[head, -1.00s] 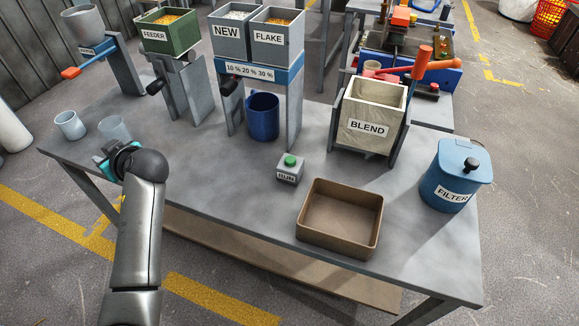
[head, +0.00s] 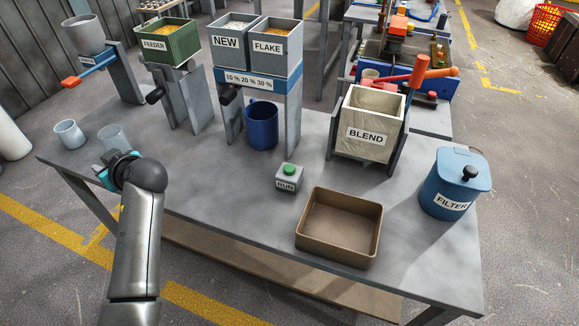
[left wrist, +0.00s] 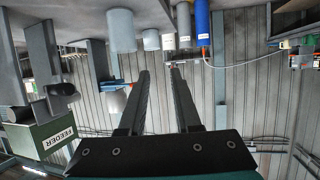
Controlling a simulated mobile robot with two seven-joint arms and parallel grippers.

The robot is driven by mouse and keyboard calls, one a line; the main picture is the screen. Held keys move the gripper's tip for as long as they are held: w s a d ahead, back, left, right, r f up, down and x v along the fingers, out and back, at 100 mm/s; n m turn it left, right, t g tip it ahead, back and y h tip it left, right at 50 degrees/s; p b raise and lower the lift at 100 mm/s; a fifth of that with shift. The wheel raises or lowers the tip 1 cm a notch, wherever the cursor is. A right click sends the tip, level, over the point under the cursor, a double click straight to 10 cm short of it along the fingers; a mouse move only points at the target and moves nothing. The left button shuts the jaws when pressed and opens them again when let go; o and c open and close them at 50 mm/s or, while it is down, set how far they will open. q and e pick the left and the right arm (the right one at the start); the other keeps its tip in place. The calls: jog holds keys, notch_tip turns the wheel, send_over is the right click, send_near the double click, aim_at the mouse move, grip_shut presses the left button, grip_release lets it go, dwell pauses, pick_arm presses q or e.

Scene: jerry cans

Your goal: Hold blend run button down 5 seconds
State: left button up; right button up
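The grey RUN button box (head: 286,184) with a green button (head: 289,169) on top stands on the bench, left of the brown tray. The BLEND hopper (head: 368,138), a pale square bin, stands behind it to the right on a grey frame. My left gripper (head: 108,173) is over the left front of the bench, near two cups, well left of the button and apart from it. In the left wrist view its two fingers (left wrist: 158,75) are spread with nothing between them. The button is not seen in the left wrist view. My right gripper is not in view.
A brown tray (head: 338,257) sits at the front edge, and a blue FILTER can (head: 455,185) is to its right. A blue cup (head: 262,128) is under the NEW and FLAKE bins. A clear cup (head: 113,135) is close to my left gripper. The bench between gripper and button is bare.

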pick_arm(q)
grip_shut()
dwell(1.5)
